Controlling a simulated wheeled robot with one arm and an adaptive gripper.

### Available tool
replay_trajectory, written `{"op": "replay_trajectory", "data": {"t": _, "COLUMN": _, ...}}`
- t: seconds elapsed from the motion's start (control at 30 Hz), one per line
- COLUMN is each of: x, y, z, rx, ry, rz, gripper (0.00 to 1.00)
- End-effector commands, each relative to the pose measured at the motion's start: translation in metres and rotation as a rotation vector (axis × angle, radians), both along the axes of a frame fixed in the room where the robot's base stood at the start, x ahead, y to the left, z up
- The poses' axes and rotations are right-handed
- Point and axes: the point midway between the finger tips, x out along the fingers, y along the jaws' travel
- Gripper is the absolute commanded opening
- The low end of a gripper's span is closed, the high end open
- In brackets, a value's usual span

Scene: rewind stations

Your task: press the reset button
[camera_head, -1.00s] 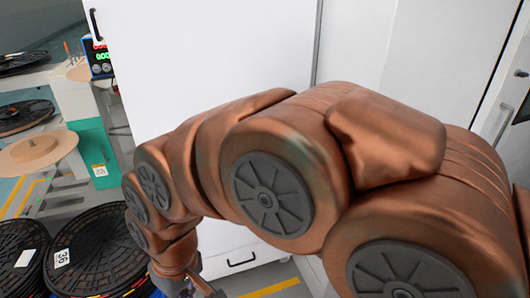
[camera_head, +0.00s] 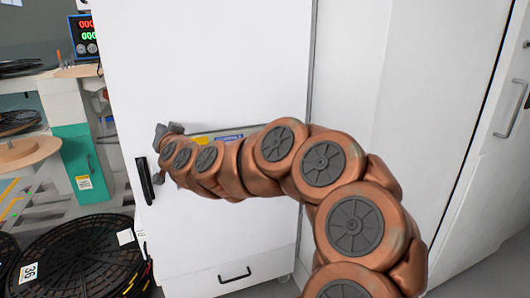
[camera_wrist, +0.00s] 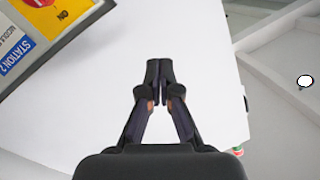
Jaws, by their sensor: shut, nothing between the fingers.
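My gripper (camera_head: 165,133) is held in front of the white cabinet, above its dark upright handle. In the wrist view my gripper (camera_wrist: 159,66) is shut and empty, its fingertips together over a plain white surface. A display box (camera_head: 85,32) with red and green digits and two round controls stands behind the cabinet's left edge, apart from my gripper. I cannot tell any reset button for certain. A small red and green item (camera_wrist: 238,151) shows at the white surface's right edge, too small to identify.
The white cabinet (camera_head: 205,60) fills the middle. A sign (camera_wrist: 40,35) reading STATION 2 is on it, partly hidden by my arm in the head view. Black reels (camera_head: 75,262) lie at lower left, beside a teal-and-white machine (camera_head: 72,150).

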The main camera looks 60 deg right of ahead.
Motion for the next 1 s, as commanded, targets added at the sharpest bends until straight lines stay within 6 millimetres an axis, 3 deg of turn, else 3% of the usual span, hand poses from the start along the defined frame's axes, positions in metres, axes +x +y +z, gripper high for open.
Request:
{"op": "replay_trajectory", "data": {"t": 0.03, "x": -0.006, "y": -0.027, "z": -0.016, "rx": 0.007, "ry": -0.035, "rz": -0.072, "gripper": 0.0}}
{"op": "replay_trajectory", "data": {"t": 0.2, "x": -0.039, "y": -0.115, "z": -0.037, "rx": 0.006, "ry": -0.132, "rz": -0.326, "gripper": 0.0}}
{"op": "replay_trajectory", "data": {"t": 0.4, "x": -0.098, "y": -0.201, "z": -0.071, "rx": -0.001, "ry": -0.207, "rz": -0.618, "gripper": 0.0}}
{"op": "replay_trajectory", "data": {"t": 0.5, "x": -0.129, "y": -0.233, "z": -0.089, "rx": -0.008, "ry": -0.224, "rz": -0.746, "gripper": 0.0}}
{"op": "replay_trajectory", "data": {"t": 0.7, "x": -0.174, "y": -0.269, "z": -0.112, "rx": -0.018, "ry": -0.24, "rz": -0.915, "gripper": 0.0}}
{"op": "replay_trajectory", "data": {"t": 1.0, "x": -0.187, "y": -0.277, "z": -0.116, "rx": -0.022, "ry": -0.243, "rz": -0.963, "gripper": 0.0}}
